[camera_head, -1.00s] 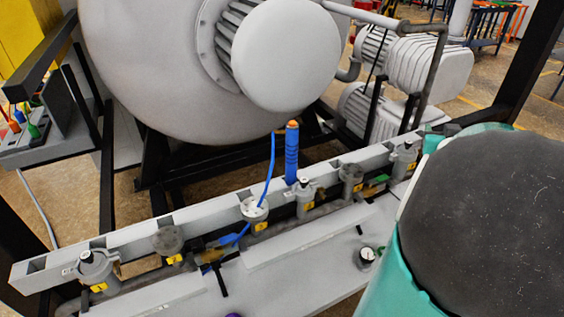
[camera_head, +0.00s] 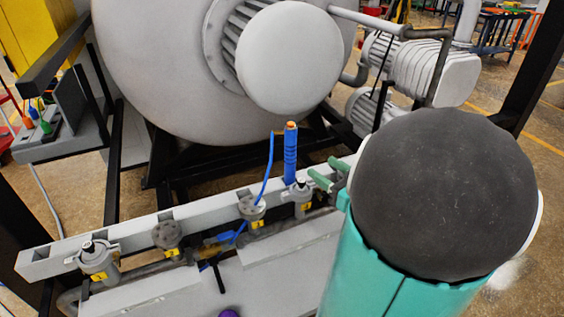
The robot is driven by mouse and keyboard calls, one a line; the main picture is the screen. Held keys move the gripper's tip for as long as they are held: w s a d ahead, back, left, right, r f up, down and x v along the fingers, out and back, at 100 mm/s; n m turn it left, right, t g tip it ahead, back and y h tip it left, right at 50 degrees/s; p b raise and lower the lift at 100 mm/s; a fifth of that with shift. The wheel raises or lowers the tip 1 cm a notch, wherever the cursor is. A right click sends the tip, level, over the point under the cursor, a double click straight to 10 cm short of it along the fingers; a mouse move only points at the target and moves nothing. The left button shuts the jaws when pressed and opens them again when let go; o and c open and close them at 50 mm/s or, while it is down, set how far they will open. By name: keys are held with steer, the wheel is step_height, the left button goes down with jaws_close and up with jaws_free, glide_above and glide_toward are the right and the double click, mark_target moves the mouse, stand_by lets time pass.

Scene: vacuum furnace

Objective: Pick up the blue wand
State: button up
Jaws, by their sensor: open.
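The blue wand (camera_head: 290,156) stands upright at the grey rail (camera_head: 205,208), with an orange tip at its top. My gripper (camera_head: 322,178) shows as two green fingers, apart and empty, just right of the wand. They point left towards it, and a small gap seems to lie between them and the wand. My teal and dark grey arm hides the right part of the rail and the rest of the gripper.
Several grey valves with yellow tags, one of them the leftmost valve (camera_head: 98,259), line the rail. The large grey furnace vessel (camera_head: 170,70) rises close behind the wand. A purple knob (camera_head: 229,313) shows at the bottom edge. Dark frame posts stand at both sides.

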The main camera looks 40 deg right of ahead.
mark_target(295, 147)
steer(key=w, duration=1.3)
steer(key=shift+w+d+r, duration=0.1)
steer(key=shift+w+d, duration=0.15)
steer(key=shift+w, duration=0.15)
jaws_close()
